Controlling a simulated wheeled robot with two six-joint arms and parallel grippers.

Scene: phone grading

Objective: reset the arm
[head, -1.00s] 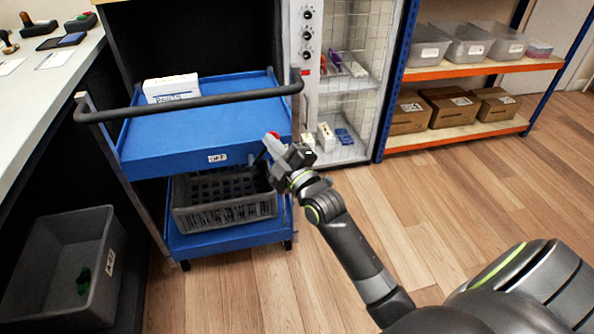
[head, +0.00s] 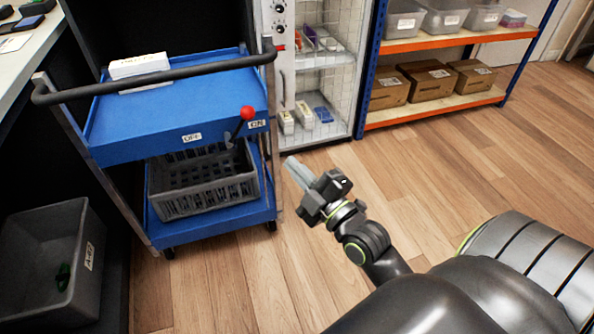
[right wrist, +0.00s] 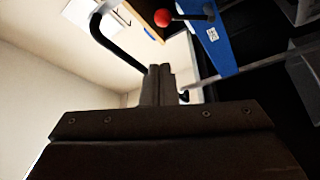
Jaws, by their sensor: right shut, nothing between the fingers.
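My right gripper (head: 296,170) is shut and empty, held over open floor to the right of the blue cart (head: 215,108). It also shows in the right wrist view (right wrist: 160,70), with its fingers together. A lever with a red knob (head: 247,113) sits on the cart's front between two labels, apart from the gripper. The red knob (right wrist: 162,18) shows at the top of the right wrist view, with the cart's blue edge (right wrist: 212,40) beside it. My left gripper is not in view.
A white box (head: 139,66) lies on the cart's top and a grey crate (head: 205,185) on its lower shelf. A grey bin (head: 50,255) stands at the left. A glass-fronted cabinet (head: 318,75) and a shelf rack (head: 455,45) stand behind. The floor at right is clear.

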